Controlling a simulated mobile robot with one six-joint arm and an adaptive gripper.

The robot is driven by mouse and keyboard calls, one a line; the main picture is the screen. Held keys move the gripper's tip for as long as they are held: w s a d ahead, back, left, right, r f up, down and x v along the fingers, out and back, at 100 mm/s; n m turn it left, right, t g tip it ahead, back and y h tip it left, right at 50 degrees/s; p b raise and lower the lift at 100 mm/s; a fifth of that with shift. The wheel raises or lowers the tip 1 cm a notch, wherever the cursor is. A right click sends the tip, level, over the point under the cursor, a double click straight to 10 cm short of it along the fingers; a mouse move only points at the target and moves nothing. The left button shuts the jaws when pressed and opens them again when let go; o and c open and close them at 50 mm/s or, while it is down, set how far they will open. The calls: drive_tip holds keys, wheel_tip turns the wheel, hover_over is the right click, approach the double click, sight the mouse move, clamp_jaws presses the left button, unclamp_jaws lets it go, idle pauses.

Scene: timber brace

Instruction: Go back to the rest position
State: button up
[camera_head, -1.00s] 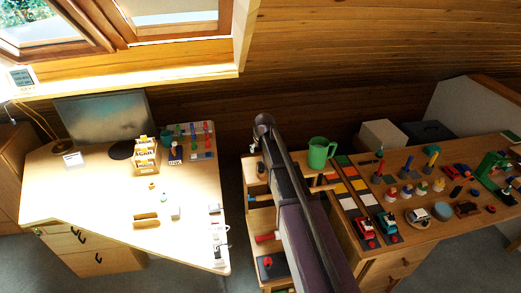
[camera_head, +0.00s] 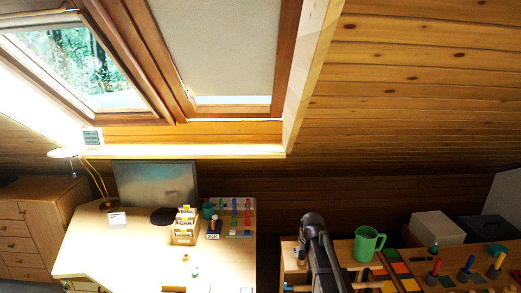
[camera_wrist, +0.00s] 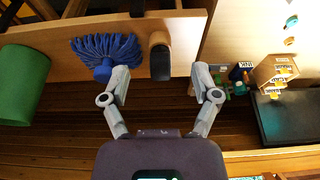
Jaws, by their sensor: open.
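My gripper (camera_wrist: 161,82) is open in the wrist view, with nothing between its two grey fingers. Beyond the fingers are a wooden board (camera_wrist: 185,50), a blue mop-like head (camera_wrist: 103,50) and a dark rounded end of a wooden piece (camera_wrist: 160,62). The mop head lies close by the left finger in the picture; I cannot tell whether they touch. In the head view my arm rises at the bottom centre, between the two work tables, and the fingers are hidden there.
A green mug (camera_head: 367,245) stands just right of my arm. The left desk (camera_head: 100,245) holds a wooden card box (camera_head: 186,228) and a dark screen (camera_head: 157,190). White (camera_head: 437,232) and dark (camera_head: 487,229) boxes stand at right. A sloped timber ceiling (camera_head: 420,90) hangs above.

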drive_tip(key=s+f+g+b, duration=0.1)
drive_tip(key=s+f+b, duration=0.2)
drive_tip(key=s, duration=0.8)
drive_tip(key=s+f+g+b, duration=0.2)
drive_tip(key=s+f, duration=0.3)
drive_tip(key=s, duration=0.6)
drive_tip(key=shift+s+a+b, duration=0.15)
drive_tip(key=shift+s+b, duration=0.1)
drive_tip(key=shift+b, duration=0.35)
